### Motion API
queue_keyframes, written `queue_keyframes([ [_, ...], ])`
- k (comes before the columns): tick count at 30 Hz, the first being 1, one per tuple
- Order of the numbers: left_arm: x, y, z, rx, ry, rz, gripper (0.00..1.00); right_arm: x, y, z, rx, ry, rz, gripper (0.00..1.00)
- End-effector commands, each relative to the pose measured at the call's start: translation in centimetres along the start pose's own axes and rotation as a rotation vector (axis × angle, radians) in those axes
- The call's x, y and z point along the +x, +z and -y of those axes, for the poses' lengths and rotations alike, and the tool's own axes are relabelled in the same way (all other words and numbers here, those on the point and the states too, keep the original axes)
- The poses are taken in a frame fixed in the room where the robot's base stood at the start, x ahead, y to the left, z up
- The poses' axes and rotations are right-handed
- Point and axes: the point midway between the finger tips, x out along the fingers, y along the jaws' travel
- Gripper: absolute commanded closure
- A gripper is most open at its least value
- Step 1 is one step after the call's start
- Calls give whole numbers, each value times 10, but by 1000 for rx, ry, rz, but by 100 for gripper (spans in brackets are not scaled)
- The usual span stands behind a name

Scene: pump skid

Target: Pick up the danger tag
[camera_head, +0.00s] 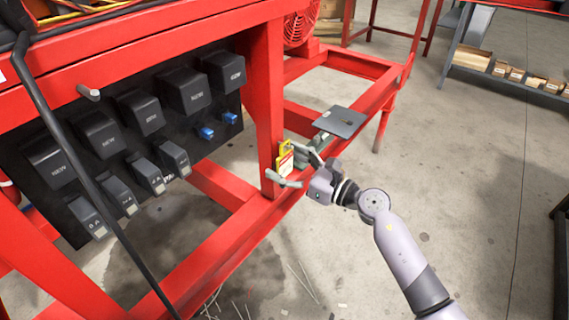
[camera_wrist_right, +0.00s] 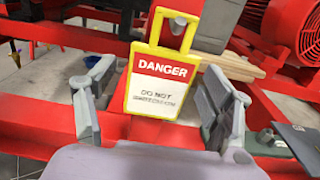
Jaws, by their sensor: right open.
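The danger tag (camera_head: 285,158) is yellow-edged with a red and white face, and hangs by the red post of the skid frame. In the right wrist view the danger tag (camera_wrist_right: 163,80) hangs upright, with its yellow loop over a grey peg (camera_wrist_right: 178,22). My right gripper (camera_head: 294,167) is at the tag, its fingers spread. In the right wrist view the open fingers of my right gripper (camera_wrist_right: 160,105) stand on either side of the tag, with gaps showing. My left gripper is not in view.
The red skid frame (camera_head: 262,100) has a dark panel (camera_head: 130,130) of several black boxes at left. A grey plate (camera_head: 340,121) sits on the frame beyond my gripper. A red fan-like motor (camera_head: 301,25) stands behind. Concrete floor (camera_head: 470,190) is clear at right.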

Motion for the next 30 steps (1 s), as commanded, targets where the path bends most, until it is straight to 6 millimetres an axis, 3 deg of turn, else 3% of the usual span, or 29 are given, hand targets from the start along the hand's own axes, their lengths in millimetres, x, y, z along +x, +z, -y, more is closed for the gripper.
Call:
queue_keyframes([
  [10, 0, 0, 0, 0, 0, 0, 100, 8, 0, 0, 0, 0, -1, 26],
  [30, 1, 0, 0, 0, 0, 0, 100, 7, 0, 0, 0, 0, -1, 71],
])
